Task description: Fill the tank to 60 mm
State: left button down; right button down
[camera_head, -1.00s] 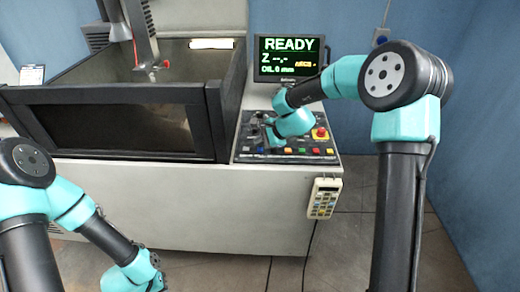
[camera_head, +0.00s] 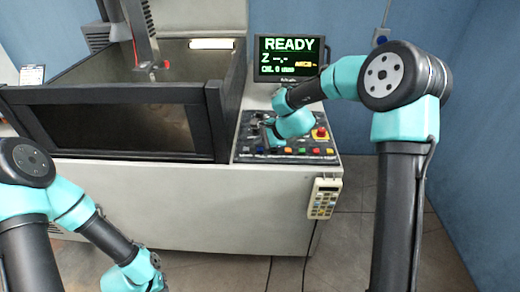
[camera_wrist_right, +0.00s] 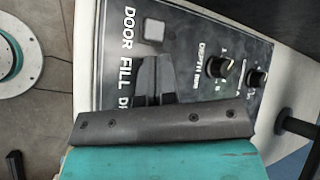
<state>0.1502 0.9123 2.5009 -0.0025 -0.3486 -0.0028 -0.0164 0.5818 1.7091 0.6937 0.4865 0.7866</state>
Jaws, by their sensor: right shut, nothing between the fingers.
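The tank (camera_head: 110,94) is a dark-framed box with a window on the machine at the left; its inside looks empty. The monitor (camera_head: 289,59) reads READY, a blank Z value and an oil level of 0 mm. My right gripper (camera_head: 268,140) is over the control panel (camera_head: 243,153). In the right wrist view my shut fingers (camera_wrist_right: 155,68) hold nothing and point at the panel beside the FILL label (camera_wrist_right: 125,73). They hide whatever button is there; I cannot tell if they touch it. The grey DOOR button (camera_wrist_right: 152,30) is uncovered. My left gripper is out of frame.
A red emergency knob (camera_head: 320,133) and a row of coloured buttons are on the panel close to my right gripper. Two knobs (camera_wrist_right: 218,67) (camera_wrist_right: 256,76) stand up from the panel. A handheld pendant (camera_head: 324,198) hangs at the machine's right front edge.

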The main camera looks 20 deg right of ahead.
aim_at(260, 150)
jog(key=shift+f, duration=0.3)
jog(key=shift+f, duration=0.45)
dwell(0.8)
jog(key=shift+r, duration=0.9)
jog(key=shift+r, duration=0.1)
jog(key=shift+r, duration=2.4)
